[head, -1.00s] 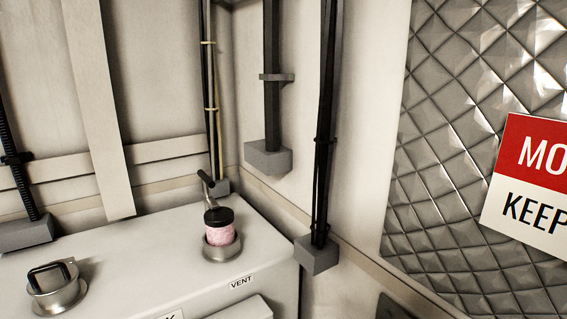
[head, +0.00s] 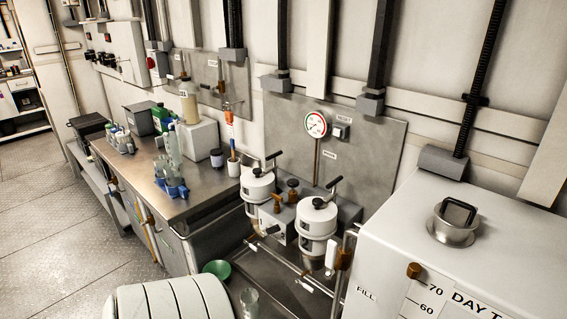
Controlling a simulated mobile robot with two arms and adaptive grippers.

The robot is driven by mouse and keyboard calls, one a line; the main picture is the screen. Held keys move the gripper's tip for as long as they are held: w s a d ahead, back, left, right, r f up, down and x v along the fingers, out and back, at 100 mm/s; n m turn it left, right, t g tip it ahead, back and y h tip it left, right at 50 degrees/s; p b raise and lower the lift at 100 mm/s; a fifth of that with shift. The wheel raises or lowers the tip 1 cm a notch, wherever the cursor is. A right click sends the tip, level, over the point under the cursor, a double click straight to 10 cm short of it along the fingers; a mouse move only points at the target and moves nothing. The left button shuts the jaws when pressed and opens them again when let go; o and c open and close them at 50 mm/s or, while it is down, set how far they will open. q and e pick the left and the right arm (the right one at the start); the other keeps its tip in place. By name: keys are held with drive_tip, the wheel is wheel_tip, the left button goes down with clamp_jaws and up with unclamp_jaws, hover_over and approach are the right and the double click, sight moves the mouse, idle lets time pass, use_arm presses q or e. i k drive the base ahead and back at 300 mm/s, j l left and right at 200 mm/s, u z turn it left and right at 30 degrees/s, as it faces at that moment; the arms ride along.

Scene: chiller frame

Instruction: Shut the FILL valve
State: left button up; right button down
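The word FILL shows on the white day tank (head: 395,240) at the right. Just left of the label, an upright pipe carries an orange-brown part (head: 343,259) that looks like a valve handle. Whether it stands open or shut is too small to tell. A brown knob (head: 414,270) sits on the tank beside its level scale. Neither of my grippers is in view.
Two white lidded canisters (head: 317,222) with black levers stand left of the tank, below a round gauge (head: 316,124). A steel bench (head: 200,190) with bottles and racks runs to the back left. The floor (head: 60,220) left of the bench is clear.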

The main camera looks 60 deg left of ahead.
sight(332, 246)
drive_tip(key=u, duration=1.55)
drive_tip(key=k+j+z, duration=0.35)
drive_tip(key=k+j, duration=0.05)
drive_tip(key=j, duration=0.05)
